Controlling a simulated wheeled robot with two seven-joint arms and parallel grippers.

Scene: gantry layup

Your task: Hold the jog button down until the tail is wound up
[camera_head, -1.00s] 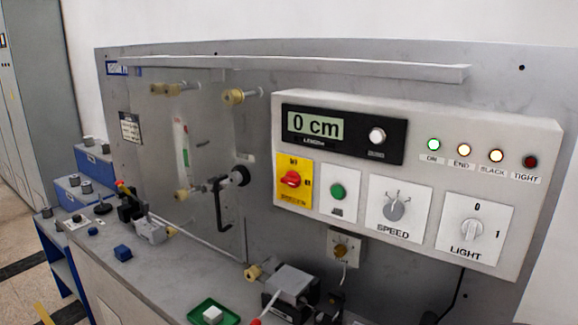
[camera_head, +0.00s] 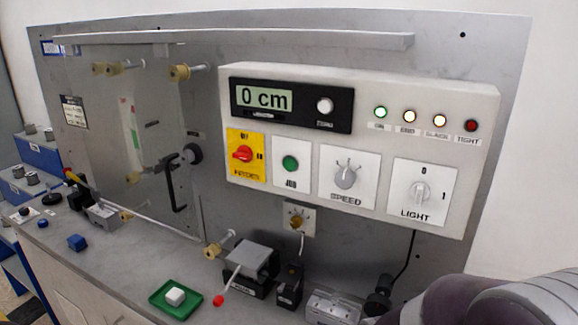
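The green jog button (camera_head: 290,163) sits on a white plate labelled JOG on the control panel (camera_head: 370,85). Nothing touches it. The length display (camera_head: 264,97) above reads 0 cm. The ON, END and SLACK lamps (camera_head: 410,116) are lit and the TIGHT lamp (camera_head: 471,126) is dark red. A pale strand (camera_head: 150,222) runs along the bench toward the lower rollers; I cannot tell whether it is the tail. Part of my arm shows at the lower right, but neither gripper is in view.
A yellow plate with a red switch (camera_head: 243,154) is left of the jog button, the speed knob (camera_head: 346,174) right of it. A black crank handle (camera_head: 178,180) sticks out left of the panel. A green tray (camera_head: 157,303) with a white block (camera_head: 176,295) and a red-tipped lever (camera_head: 218,300) are below.

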